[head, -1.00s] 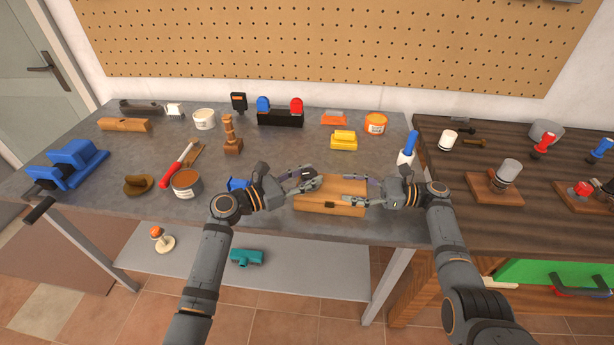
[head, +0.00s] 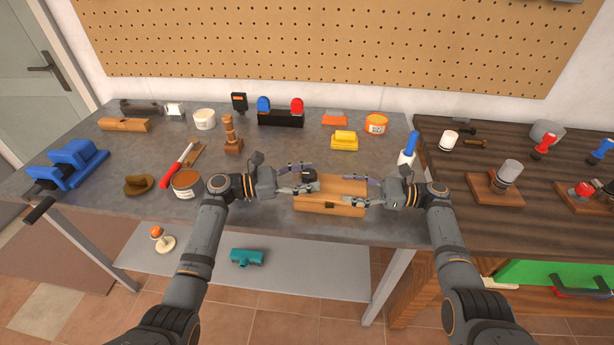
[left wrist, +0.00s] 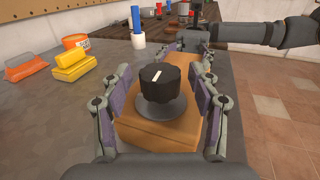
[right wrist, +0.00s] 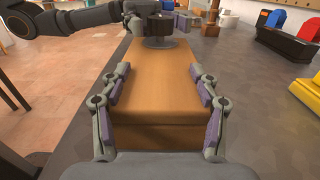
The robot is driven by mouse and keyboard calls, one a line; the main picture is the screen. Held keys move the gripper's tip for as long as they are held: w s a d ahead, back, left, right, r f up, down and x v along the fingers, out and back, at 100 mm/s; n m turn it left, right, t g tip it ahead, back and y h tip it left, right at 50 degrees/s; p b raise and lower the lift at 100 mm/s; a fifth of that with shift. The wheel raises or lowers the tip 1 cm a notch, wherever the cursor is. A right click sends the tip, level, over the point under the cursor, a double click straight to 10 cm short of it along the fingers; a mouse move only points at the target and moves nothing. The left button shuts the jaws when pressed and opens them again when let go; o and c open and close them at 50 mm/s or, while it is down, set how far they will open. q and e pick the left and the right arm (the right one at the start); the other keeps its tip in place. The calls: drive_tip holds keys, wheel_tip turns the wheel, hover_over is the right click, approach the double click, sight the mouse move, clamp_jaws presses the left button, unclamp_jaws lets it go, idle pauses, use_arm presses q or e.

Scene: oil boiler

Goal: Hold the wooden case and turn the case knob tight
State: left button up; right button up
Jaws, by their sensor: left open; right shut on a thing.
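The wooden case (head: 338,192) lies on the grey workbench in front of me, its block also filling the middle of the right wrist view (right wrist: 165,82). The black case knob (left wrist: 159,83), with a white mark on top, sits on a dark round base at the case's left end. My left gripper (head: 302,181) is open, its fingers on either side of the knob end and apart from the knob. My right gripper (head: 360,192) is shut on the right end of the case, one finger along each long side.
A yellow block (head: 344,141), an orange tub (head: 376,124) and a blue-handled tool (head: 408,150) stand behind and right of the case. A brown tin (head: 187,184) stands left, near my left arm. A wooden-topped bench (head: 450,200) adjoins on the right.

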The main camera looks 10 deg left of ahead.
use_arm(q)
drive_tip(key=v, duration=1.2)
